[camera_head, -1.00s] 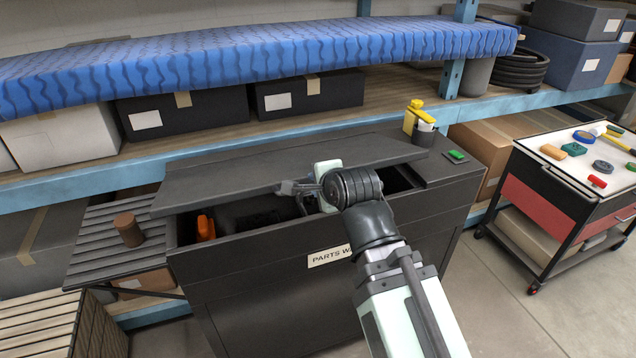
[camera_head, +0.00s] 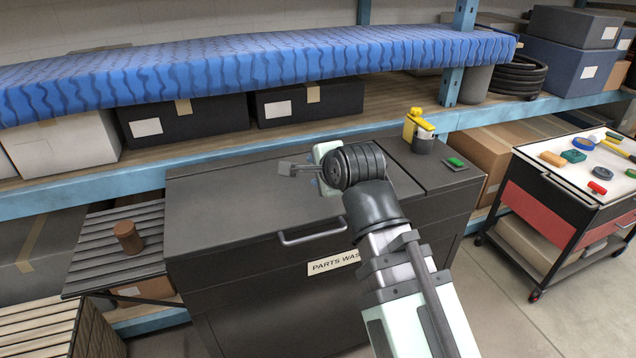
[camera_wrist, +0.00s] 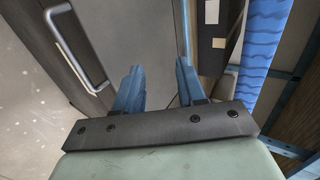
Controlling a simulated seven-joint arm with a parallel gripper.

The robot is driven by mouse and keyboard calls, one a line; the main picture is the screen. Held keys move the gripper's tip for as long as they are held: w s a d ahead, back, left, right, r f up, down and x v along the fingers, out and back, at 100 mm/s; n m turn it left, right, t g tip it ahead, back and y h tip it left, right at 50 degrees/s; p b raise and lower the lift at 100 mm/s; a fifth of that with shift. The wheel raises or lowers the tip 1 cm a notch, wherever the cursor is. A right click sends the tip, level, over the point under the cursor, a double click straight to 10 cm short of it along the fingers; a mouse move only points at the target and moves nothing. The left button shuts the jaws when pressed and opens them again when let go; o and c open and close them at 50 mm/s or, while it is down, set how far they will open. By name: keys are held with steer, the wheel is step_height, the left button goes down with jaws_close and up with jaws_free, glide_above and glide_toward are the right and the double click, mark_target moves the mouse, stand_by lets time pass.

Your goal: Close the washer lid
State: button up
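The dark grey washer lid (camera_head: 235,200) lies flat over the top of the parts washer (camera_head: 260,285), and no opening shows beneath it. Its bar handle (camera_head: 312,236) is at the front edge; the handle also shows at upper left in the wrist view (camera_wrist: 75,50).
A yellow-topped bottle (camera_head: 418,130) and a green button (camera_head: 455,162) are on the washer's right top. A shelf with a blue mattress-like slab (camera_head: 250,62) runs behind. A tool cart (camera_head: 560,195) stands at right, a slatted bench (camera_head: 100,240) at left.

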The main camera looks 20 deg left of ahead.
steer(key=shift+r, duration=2.2)
